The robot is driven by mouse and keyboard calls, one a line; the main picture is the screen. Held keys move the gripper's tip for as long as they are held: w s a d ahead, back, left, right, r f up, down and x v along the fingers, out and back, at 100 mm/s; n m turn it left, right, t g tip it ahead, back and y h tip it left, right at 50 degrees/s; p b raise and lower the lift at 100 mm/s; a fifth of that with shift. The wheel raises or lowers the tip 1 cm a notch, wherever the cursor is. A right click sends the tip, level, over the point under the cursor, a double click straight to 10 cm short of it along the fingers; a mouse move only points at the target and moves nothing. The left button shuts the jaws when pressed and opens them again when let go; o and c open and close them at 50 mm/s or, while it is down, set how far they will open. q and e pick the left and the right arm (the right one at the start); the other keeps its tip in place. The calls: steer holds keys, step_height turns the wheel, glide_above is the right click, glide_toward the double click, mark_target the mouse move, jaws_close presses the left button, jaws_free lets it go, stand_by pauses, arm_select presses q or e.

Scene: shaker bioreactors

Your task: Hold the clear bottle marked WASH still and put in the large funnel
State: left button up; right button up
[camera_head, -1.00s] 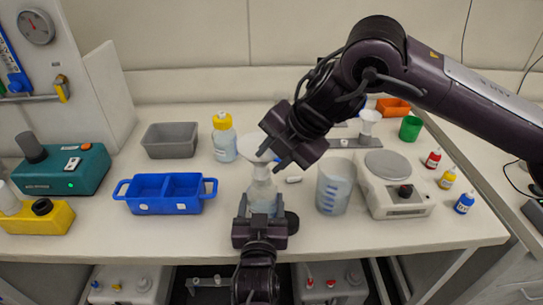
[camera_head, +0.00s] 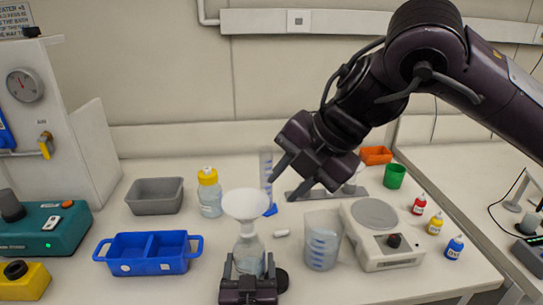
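A clear bottle (camera_head: 249,254) stands upright at the front middle of the bench; no WASH marking is readable on it. My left gripper (camera_head: 248,272) is shut on its lower part, one finger on each side. The large white funnel (camera_head: 246,204) sits upright in the bottle's mouth, its wide cone above the neck. My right gripper (camera_head: 283,187) is open and empty, above and to the right of the funnel and apart from it.
A graduated cylinder with a blue base (camera_head: 270,210) stands behind the funnel. A yellow-capped bottle (camera_head: 210,198) is at left, a beaker (camera_head: 322,248) and scale (camera_head: 385,248) at right. A blue two-part tray (camera_head: 148,263) and grey bin (camera_head: 155,203) are further left.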

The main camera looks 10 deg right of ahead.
arm_select(q)
steer(key=o, duration=0.3)
steer(key=shift+w+r, duration=0.15)
steer(key=shift+r, duration=0.1)
